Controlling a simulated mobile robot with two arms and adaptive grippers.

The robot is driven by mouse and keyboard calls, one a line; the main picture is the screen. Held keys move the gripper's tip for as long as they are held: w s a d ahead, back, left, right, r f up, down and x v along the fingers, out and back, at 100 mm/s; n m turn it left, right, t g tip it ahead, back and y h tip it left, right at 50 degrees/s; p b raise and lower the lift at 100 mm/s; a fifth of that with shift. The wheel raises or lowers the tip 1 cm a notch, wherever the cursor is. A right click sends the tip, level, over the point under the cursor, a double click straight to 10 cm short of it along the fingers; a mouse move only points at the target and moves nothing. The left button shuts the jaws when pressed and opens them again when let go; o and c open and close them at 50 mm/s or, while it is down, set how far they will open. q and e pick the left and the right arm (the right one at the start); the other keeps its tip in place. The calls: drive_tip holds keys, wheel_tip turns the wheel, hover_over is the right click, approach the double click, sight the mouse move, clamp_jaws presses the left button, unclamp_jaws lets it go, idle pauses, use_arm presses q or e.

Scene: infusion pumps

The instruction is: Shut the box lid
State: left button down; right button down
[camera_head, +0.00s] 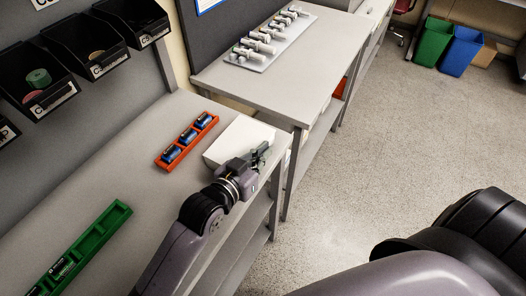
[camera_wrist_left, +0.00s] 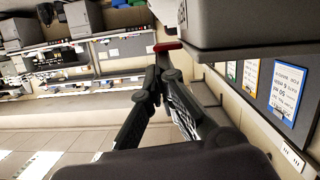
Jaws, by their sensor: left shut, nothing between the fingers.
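A white box (camera_head: 238,138) stands on the grey workbench near its right end. Its upper side looks flat and pale; I cannot tell how its lid lies. My left gripper (camera_head: 261,153) is at the box's front right edge, partly in front of it. I cannot tell whether it touches the box. In the left wrist view my gripper's fingers (camera_wrist_left: 156,72) are shut with nothing between them. A large grey surface (camera_wrist_left: 240,22) lies close beyond them at the upper right. My right gripper is out of view.
An orange tray (camera_head: 187,140) with blue items lies left of the box. A green tray (camera_head: 85,243) lies nearer on the workbench (camera_head: 95,180). Another bench (camera_head: 285,85) behind holds a tray with several white parts (camera_head: 257,47). Black bins (camera_head: 93,45) hang at left.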

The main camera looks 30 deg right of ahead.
use_arm(q)
wheel_tip(320, 180, up, 4)
drive_tip(key=p, duration=0.4)
drive_tip(key=shift+w+r, duration=0.15)
drive_tip(key=p+v, duration=0.6)
drive_tip(key=v, duration=0.4)
drive_tip(key=shift+s+f, duration=0.2)
drive_tip(key=shift+s, duration=0.1)
